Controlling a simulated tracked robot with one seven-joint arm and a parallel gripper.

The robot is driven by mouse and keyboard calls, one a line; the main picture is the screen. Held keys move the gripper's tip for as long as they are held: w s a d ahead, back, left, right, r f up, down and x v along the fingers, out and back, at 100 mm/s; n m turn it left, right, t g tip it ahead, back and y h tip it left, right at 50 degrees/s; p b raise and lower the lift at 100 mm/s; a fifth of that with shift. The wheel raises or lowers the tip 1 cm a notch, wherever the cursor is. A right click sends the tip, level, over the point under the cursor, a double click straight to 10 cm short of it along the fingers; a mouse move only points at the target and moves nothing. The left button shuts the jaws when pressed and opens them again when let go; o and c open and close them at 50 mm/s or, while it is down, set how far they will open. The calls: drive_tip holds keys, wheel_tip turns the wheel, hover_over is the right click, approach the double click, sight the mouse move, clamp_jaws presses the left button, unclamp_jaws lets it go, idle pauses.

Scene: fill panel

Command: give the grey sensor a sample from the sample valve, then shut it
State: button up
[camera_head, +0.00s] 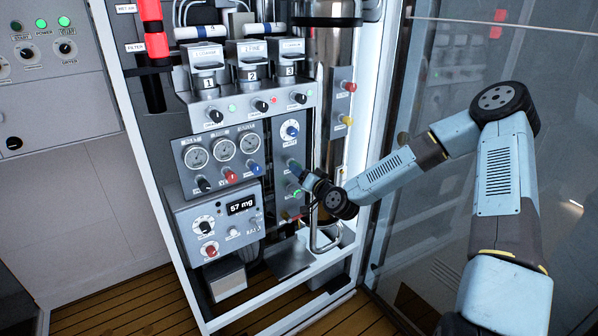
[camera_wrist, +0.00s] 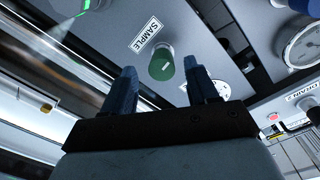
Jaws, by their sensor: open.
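The sample valve is a green round knob (camera_wrist: 161,66) on the grey panel, beside a white SAMPLE label (camera_wrist: 145,36) in the wrist view. My gripper (camera_wrist: 159,68) is open, with its two blue fingers apart. The knob shows between the fingertips in the picture; I cannot tell how far beyond them it lies, and no contact shows. In the head view my gripper (camera_head: 294,178) is at the lower right of the panel, and my wrist hides part of that area. I cannot pick out the grey sensor with certainty in either view.
A readout box (camera_head: 240,207) showing 57 mg is left of my gripper. Gauges (camera_head: 223,147) and several knobs sit above it. A red knob (camera_head: 349,86) and a yellow knob (camera_head: 346,120) stick out at the right. A glass wall (camera_head: 420,130) is at the right.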

drive_tip(key=v, duration=1.1)
drive_tip(key=shift+s+d, duration=0.15)
drive_tip(key=shift+s, duration=0.05)
